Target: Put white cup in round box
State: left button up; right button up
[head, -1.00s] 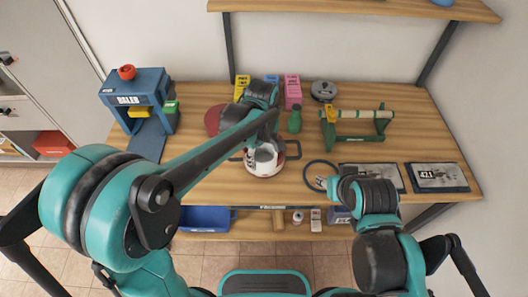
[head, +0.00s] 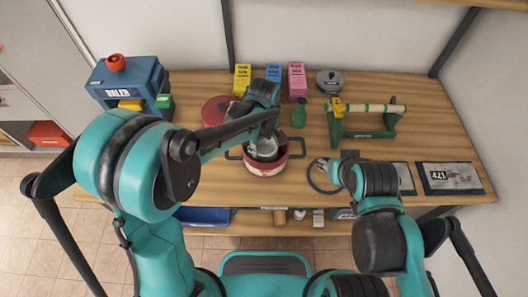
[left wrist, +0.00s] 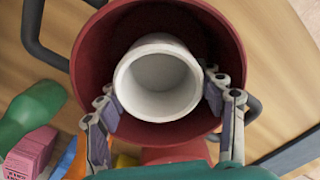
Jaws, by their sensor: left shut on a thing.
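The white cup (left wrist: 155,98) is upright between the fingers of my left gripper (left wrist: 165,105), which is shut on it. The round box is a red round pot (left wrist: 88,58) with dark side handles. In the left wrist view the cup lies within the pot's opening, and the pot's inner wall shows around it. In the head view the red pot (head: 266,170) stands on the bench under my left gripper (head: 265,148). I cannot tell whether the cup touches the pot's floor. My right arm is folded at the right; its fingers cannot be made out.
A green bottle (head: 298,114) and yellow, blue and pink boxes (head: 297,82) stand behind the pot. A red round item (head: 216,108) is to its left. A green roller stand (head: 362,122) and a dark framed tile (head: 449,178) are at the right.

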aim_at(265, 150)
pick_arm(q)
notch_tip(265, 150, down, 2)
jog(key=shift+f, duration=0.25)
jog(key=shift+b, duration=0.3)
jog(key=shift+f, duration=0.15)
jog(key=o, duration=0.7)
jog(key=shift+o, duration=0.2)
